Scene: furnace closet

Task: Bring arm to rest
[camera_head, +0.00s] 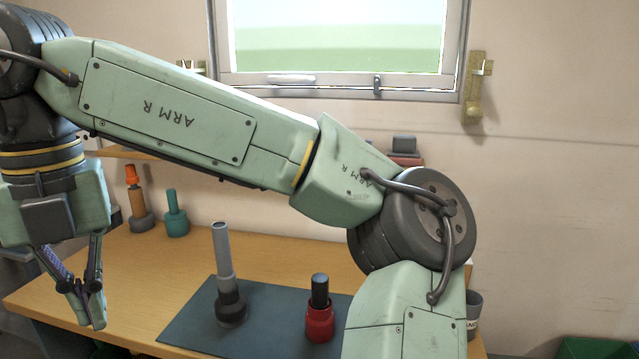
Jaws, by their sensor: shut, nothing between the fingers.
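My arm (190,118) is pale green with "ARM R" lettering. It spans the view from the lower right up to the upper left, bent at a dark round joint (425,215). My gripper (92,305) hangs down at the far left, fingers pointing downward, shut and empty.
The wooden table (130,280) bears a dark mat (195,325) with a grey tube in a black base (230,300) and a red-based black cylinder (320,318). An orange-topped item (136,195) and a teal item (175,215) stand at the back left. A window (340,45) is behind.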

